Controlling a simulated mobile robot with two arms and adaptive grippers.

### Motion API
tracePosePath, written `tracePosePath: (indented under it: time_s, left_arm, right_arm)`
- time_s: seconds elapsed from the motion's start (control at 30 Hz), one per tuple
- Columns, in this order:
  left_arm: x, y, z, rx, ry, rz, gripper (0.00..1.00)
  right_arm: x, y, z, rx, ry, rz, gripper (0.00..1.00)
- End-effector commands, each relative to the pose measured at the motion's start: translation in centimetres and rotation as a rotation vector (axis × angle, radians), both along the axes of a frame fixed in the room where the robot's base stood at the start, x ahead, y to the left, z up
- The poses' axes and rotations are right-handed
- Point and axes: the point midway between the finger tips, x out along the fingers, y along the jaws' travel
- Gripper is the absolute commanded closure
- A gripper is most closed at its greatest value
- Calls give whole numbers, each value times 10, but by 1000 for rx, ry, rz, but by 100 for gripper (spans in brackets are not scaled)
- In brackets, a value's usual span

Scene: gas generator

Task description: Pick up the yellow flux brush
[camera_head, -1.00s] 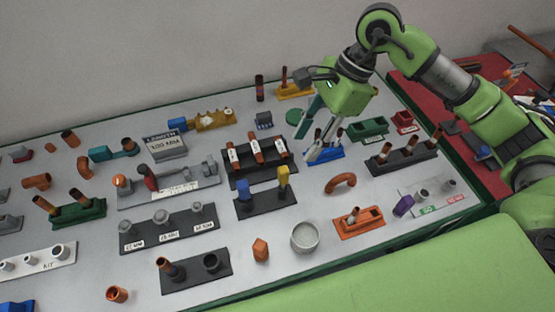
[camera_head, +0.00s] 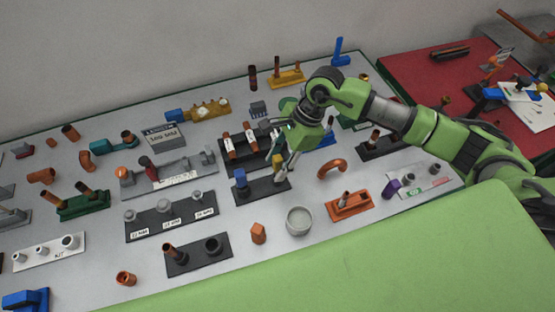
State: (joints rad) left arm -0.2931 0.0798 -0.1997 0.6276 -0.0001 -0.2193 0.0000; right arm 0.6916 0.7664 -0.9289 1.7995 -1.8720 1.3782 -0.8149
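The yellow flux brush (camera_head: 277,160) stands upright in a dark holder (camera_head: 250,193), beside a blue brush (camera_head: 240,181). My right gripper (camera_head: 284,164) points down over the right end of this holder. Its fingers are parted, with one finger on the right side of the yellow brush and close to it. The gripper covers part of the brush, and I cannot tell whether the fingers touch it. My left gripper is not in view.
An orange curved pipe (camera_head: 332,169) lies just right of the holder. A grey cup (camera_head: 299,220) and an orange tray (camera_head: 350,207) stand in front. A rack with copper tubes (camera_head: 231,147) stands behind. Other holders crowd the left of the table.

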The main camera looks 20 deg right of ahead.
Motion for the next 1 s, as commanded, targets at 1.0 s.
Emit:
tracePosePath:
  time_s: [1.0]
  left_arm:
    - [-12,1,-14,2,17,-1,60]
  right_arm:
    - [2,1,28,0,-8,1,100]
